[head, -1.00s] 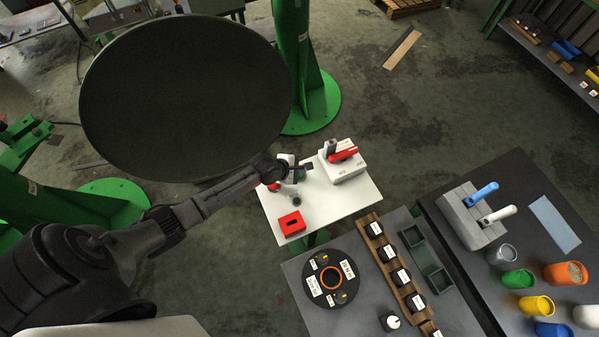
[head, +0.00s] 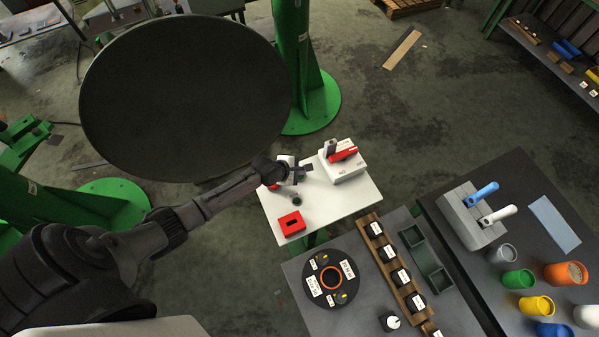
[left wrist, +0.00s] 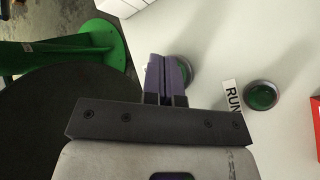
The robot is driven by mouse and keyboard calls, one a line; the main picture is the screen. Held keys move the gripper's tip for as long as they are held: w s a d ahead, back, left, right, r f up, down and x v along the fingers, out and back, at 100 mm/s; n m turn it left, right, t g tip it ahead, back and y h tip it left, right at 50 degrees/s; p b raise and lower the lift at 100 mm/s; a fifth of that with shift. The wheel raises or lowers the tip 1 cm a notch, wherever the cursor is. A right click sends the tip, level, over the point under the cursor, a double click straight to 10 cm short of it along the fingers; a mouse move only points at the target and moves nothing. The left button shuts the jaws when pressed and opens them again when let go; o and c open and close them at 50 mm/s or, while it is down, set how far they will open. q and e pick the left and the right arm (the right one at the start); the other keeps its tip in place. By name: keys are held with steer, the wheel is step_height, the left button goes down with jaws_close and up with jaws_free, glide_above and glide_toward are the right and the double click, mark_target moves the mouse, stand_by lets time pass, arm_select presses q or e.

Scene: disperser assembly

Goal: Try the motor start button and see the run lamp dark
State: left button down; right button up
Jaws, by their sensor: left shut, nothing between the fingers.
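My left gripper (head: 303,173) is over the white table, and its fingers (left wrist: 168,82) are shut with nothing between them. In the left wrist view a round green button (left wrist: 184,70) lies right behind the fingertips and is partly hidden by them. I cannot tell whether the fingers touch it. The run lamp (left wrist: 262,96) is a dark green dome in a grey ring, beside a white label (left wrist: 232,97) reading RUN. It shows no glow. In the head view the lamp (head: 297,201) also looks dark. My right gripper is not in view.
The white table (head: 338,203) also carries a white box with a red handle (head: 343,154) and a red block with a dark slot (head: 292,223). A grey table with a black disc (head: 311,263) stands in front. A large dark round plate (head: 185,95) fills the upper left.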

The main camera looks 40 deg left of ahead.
arm_select(q)
steer(key=shift+f, duration=0.4)
steer(key=shift+f+b, duration=0.45)
stand_by(0.6)
stand_by(0.4)
steer(key=shift+r+p, duration=0.8)
steer(key=shift+p, duration=0.15)
steer(key=shift+r+p, duration=0.5)
steer(key=shift+p, duration=0.05)
